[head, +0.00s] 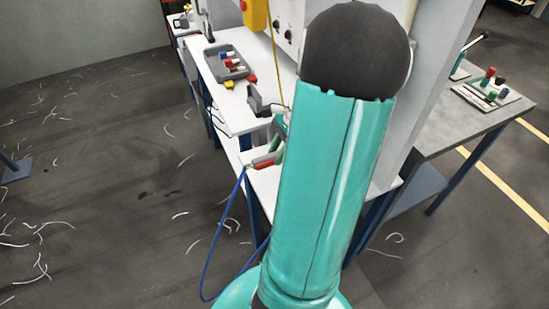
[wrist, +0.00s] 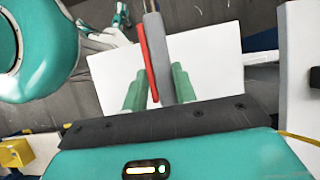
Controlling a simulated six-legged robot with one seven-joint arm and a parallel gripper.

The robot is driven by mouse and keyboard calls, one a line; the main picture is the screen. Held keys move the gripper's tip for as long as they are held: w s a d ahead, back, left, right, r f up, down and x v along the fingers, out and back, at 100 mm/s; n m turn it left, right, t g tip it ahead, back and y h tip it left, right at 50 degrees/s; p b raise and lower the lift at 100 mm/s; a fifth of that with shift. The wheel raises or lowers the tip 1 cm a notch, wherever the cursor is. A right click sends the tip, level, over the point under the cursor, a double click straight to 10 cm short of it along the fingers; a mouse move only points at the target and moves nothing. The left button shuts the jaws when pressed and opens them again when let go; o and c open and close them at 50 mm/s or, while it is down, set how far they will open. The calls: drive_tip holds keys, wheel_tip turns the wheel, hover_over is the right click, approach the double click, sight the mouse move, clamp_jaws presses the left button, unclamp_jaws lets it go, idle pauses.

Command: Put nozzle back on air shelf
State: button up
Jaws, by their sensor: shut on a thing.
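My gripper (wrist: 157,88) is shut on the air nozzle, with one green finger on each side of it. The nozzle (wrist: 155,30) is a grey body with a red lever along its left side in the wrist view. In the head view the nozzle's red part (head: 265,160) shows just left of my arm, with a blue hose (head: 207,262) hanging from it in a loop. A white shelf (head: 264,185) lies below the nozzle; its bare white top (wrist: 215,60) also shows behind the fingers in the wrist view. My arm hides much of the gripper and shelf in the head view.
A white bench (head: 262,62) at the back carries a grey tray (head: 212,62) of coloured pieces and a dark device (head: 262,100). A yellow box (head: 255,14) hangs above. A grey table (head: 440,130) stands at the right. The floor at left is open, with scattered thread scraps.

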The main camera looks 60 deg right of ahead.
drive_tip(key=w+d+f, duration=0.1)
drive_tip(key=f, duration=0.1)
drive_tip(key=w+d+f, duration=0.1)
drive_tip(key=d+f, duration=0.1)
drive_tip(key=w+d+f, duration=0.1)
drive_tip(key=w+f, duration=0.1)
drive_tip(key=shift+d+f, duration=0.25)
drive_tip(key=shift+w+f, duration=0.1)
drive_tip(key=shift+f, duration=1.4)
drive_tip(key=o, duration=0.9)
drive_tip(key=shift+f, duration=0.1)
drive_tip(key=shift+c, duration=0.2)
drive_tip(key=shift+d, duration=0.1)
drive_tip(key=v, duration=1.2)
